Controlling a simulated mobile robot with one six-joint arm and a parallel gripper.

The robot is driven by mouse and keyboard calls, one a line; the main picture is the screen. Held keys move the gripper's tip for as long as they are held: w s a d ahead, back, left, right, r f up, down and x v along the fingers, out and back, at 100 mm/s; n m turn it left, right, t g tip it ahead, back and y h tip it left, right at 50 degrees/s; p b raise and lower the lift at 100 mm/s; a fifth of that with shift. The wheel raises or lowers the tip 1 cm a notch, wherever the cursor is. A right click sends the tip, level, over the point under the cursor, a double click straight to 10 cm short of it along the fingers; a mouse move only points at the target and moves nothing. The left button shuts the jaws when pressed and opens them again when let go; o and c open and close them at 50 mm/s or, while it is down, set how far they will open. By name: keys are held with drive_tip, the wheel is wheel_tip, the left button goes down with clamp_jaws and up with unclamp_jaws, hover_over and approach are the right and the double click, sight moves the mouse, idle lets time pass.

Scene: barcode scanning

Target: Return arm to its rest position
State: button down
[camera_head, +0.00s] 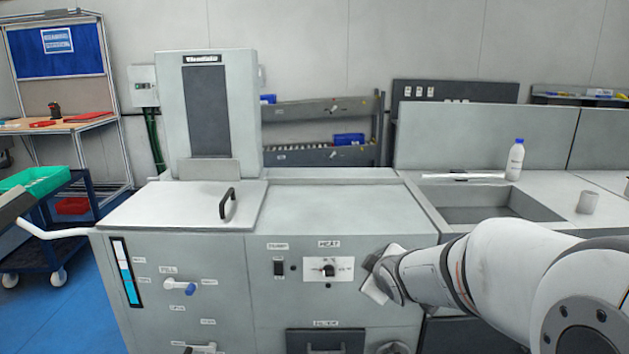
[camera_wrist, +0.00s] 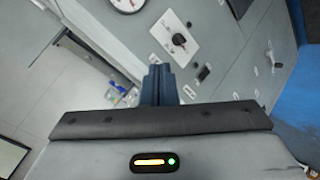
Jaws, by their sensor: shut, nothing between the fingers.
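My arm reaches in from the right in the head view, bent low across the front of the grey machine (camera_head: 345,212). Its end is just right of the machine's knob panel (camera_head: 328,269); the fingertips cannot be made out there. In the wrist view, my gripper (camera_wrist: 160,72) shows its two dark fingers together, with nothing between them. The knob panel also shows in the wrist view (camera_wrist: 186,47), tilted and apart from the fingertips. A black switch (camera_head: 278,268) sits left of the knob panel.
The machine has a lid with a black handle (camera_head: 227,204) and a blue-handled valve (camera_head: 181,288). A sink (camera_head: 478,205), a white bottle (camera_head: 515,160) and a grey cup (camera_head: 587,202) stand at right, behind my arm. A blue cart (camera_head: 88,228) stands left. Blue floor lies open at lower left.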

drive_tip(key=s+r+m+g+p, duration=0.2)
drive_tip(key=s+r+m+p, duration=0.1)
drive_tip(key=s, duration=0.5)
drive_tip(key=s+d+r+m+g+p, duration=0.1)
drive_tip(key=s+r+m+g+p, duration=0.1)
drive_tip(key=s, duration=0.7)
drive_tip(key=s+r+m+g+p, duration=0.3)
drive_tip(key=s+m+g+p, duration=0.1)
drive_tip(key=s, duration=0.5)
drive_tip(key=shift+d+r+m+h+p, duration=0.35)
drive_tip(key=shift+m+p, duration=0.25)
drive_tip(key=shift+m, duration=0.5)
drive_tip(key=c, duration=2.2)
unclamp_jaws()
